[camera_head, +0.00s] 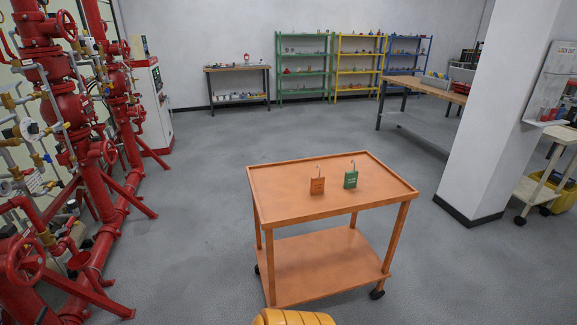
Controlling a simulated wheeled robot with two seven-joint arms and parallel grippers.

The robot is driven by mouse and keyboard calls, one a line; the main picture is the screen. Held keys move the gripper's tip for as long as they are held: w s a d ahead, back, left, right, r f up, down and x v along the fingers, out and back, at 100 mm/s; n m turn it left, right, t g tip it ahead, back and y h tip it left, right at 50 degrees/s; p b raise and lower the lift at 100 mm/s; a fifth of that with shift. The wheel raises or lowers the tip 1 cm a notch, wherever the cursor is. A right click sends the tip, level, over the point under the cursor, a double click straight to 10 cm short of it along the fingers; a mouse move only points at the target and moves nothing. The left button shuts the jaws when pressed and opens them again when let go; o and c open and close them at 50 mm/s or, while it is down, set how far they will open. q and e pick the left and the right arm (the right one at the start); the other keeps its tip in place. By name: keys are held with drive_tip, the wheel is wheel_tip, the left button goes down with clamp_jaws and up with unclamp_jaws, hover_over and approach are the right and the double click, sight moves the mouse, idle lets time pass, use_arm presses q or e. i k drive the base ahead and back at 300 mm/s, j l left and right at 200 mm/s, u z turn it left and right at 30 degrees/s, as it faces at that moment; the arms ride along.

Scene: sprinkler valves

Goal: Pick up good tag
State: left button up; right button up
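Two small tags with thin hooks on top stand upright on the top of an orange cart (275,195). One tag is green (351,180) with faint light lettering too small to read. The other tag is orange (317,186) and stands just left of the green one, with a gap between them. Its marking is also too small to read. I cannot read which is the good tag. Neither of my grippers is in view.
The cart has a bare lower shelf and castors, with open grey floor around it. Red sprinkler pipes and valves (70,115) fill the left side. A white pillar (497,110) stands at right. A workbench (423,88) and shelves (303,75) stand further back.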

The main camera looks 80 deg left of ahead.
sight(351, 177)
drive_tip(key=u, duration=2.2)
drive_tip(key=i+l+u, duration=0.1)
drive_tip(key=i+l, duration=0.3)
drive_tip(key=l, duration=0.25)
drive_tip(key=i+l+u, duration=0.15)
drive_tip(key=i+l, duration=0.3)
drive_tip(key=l, duration=0.2)
drive_tip(key=i+l+u, duration=0.15)
drive_tip(key=l, duration=0.2)
drive_tip(key=i+l+u, duration=0.1)
drive_tip(key=l, duration=0.25)
drive_tip(key=i+l, duration=0.25)
drive_tip(key=l, duration=0.15)
drive_tip(key=i+l+u, duration=0.15)
drive_tip(key=l, duration=0.2)
